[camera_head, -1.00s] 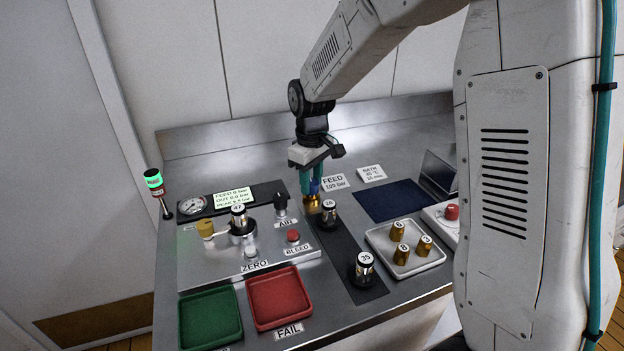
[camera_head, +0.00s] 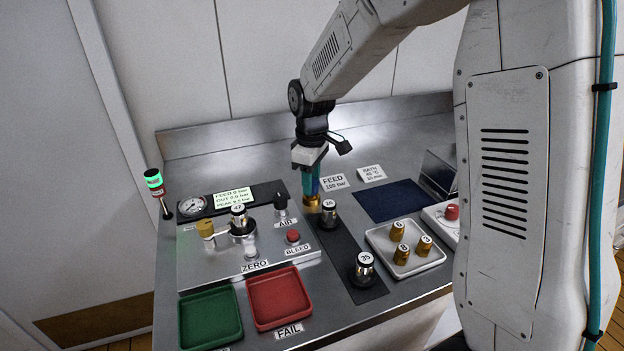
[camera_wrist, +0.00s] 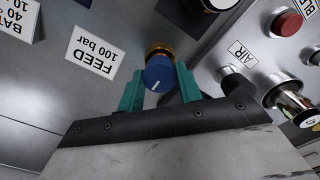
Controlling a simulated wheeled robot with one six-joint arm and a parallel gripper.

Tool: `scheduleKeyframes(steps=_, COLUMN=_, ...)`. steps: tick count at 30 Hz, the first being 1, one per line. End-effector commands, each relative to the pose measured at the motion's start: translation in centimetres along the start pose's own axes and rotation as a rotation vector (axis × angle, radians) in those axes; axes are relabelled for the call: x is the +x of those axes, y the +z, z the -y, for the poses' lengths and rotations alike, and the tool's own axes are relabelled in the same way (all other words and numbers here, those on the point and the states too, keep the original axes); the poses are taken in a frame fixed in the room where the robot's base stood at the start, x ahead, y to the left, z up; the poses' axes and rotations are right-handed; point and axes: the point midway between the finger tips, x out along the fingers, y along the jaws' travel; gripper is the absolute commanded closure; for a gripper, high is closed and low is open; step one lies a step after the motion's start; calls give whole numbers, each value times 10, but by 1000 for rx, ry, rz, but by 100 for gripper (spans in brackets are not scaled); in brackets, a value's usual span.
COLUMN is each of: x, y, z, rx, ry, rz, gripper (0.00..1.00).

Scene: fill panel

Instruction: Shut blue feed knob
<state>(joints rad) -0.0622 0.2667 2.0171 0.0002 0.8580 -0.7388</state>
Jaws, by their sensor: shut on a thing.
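The blue feed knob (camera_wrist: 159,74) sits on a brass base and carries a white line on its top; it shows in the wrist view just ahead of my gripper. My gripper (camera_wrist: 160,88) has its two teal fingers on either side of the knob, shut on it. In the head view my gripper (camera_head: 311,190) points down over the brass base (camera_head: 312,203), and its fingers mostly hide the blue knob. The FEED 100 bar label (camera_head: 334,183) stands just right of it. The display (camera_head: 229,198) reads FEED 0 bar, OUT 0.0 bar.
The black AIR knob (camera_head: 281,203) is close on the left, with the red BLEED button (camera_head: 293,237) below it. A tray (camera_head: 379,246) with brass pieces lies farther right. The blue mat (camera_head: 390,200) is bare.

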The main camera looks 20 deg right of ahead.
Motion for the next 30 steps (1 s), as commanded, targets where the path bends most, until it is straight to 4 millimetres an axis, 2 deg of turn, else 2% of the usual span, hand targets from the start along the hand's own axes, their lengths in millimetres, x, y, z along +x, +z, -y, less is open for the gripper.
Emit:
scheduleKeyframes(steps=1, x=-1, y=-1, z=-1, rx=-1, ry=3, rz=-3, gripper=57)
scheduleKeyframes(steps=2, x=-1, y=-1, z=-1, rx=-1, ry=3, rz=-3, gripper=48)
scheduleKeyframes(steps=3, x=-1, y=-1, z=-1, rx=-1, ry=3, rz=-2, gripper=44)
scheduleKeyframes(steps=13, x=-5, y=0, z=0, rx=0, ry=2, rz=-2, gripper=44)
scheduleKeyframes(steps=24, x=-63, y=-1, z=-1, rx=0, ry=3, rz=-3, gripper=44)
scheduleKeyframes(steps=30, x=-78, y=0, z=0, rx=0, ry=2, rz=-2, gripper=44)
